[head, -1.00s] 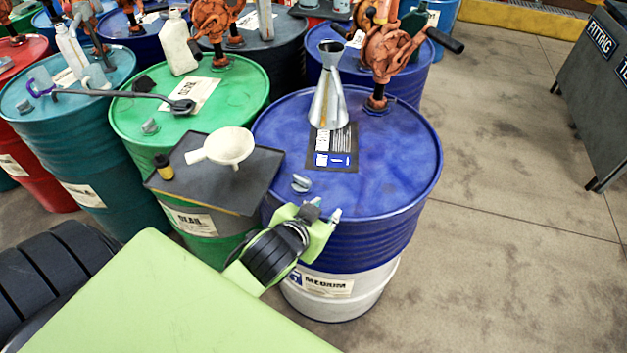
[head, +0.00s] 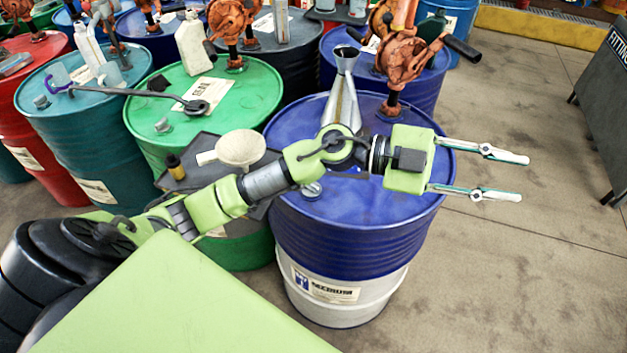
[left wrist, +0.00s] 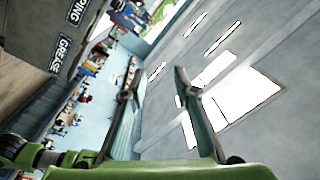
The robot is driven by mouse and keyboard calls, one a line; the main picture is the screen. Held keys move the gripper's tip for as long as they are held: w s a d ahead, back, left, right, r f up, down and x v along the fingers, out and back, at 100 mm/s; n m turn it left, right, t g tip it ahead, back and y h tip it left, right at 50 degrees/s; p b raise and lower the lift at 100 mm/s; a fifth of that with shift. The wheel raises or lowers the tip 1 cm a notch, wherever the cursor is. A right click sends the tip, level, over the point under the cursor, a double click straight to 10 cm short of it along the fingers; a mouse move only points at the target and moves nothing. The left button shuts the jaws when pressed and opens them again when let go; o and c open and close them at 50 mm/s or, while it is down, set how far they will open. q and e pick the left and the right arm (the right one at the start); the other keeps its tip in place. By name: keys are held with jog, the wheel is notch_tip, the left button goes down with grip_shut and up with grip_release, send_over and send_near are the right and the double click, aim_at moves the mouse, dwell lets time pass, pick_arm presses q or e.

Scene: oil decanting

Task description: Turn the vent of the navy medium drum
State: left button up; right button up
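The navy medium drum (head: 345,240) stands upright at the centre of the head view, with a label reading MEDIUM on its white lower part. Its vent (head: 312,190) is a small grey cap at the near left of the drum top, close below my left forearm. My left gripper (head: 508,176) is open and empty, reaching past the right side of the drum with its fingers pointing right. In the left wrist view its two fingers (left wrist: 158,88) are apart with nothing between them. My right gripper is not in view.
A metal funnel (head: 343,100) and an orange hand pump (head: 400,55) stand on the navy drum. A green drum (head: 250,98) with a dark tray, a white funnel (head: 240,148) and a small bottle (head: 176,167) is to the left. Floor at right is clear up to a grey cabinet (head: 600,95).

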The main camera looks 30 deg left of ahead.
pick_arm(q)
jog(key=a+f+m+g+y, duration=0.1)
jog(key=a+f+g+y, duration=0.3)
jog(key=f, duration=0.4)
jog(key=n+g+y, duration=0.1)
jog(key=n+y, duration=0.5)
jog(key=y, duration=0.8)
send_over(312, 187)
notch_tip(312, 187, down, 4)
jog(key=f, duration=0.1)
jog(key=f+p, duration=0.1)
jog(key=f, duration=0.3)
jog(key=f+p, duration=0.1)
jog(key=f, duration=0.3)
jog(key=f+p, duration=0.1)
jog(key=f, duration=0.4)
jog(key=shift+w+a+f+p, duration=0.1)
jog(key=shift+w+p, duration=0.25)
jog(key=shift+w, duration=0.05)
grip_shut()
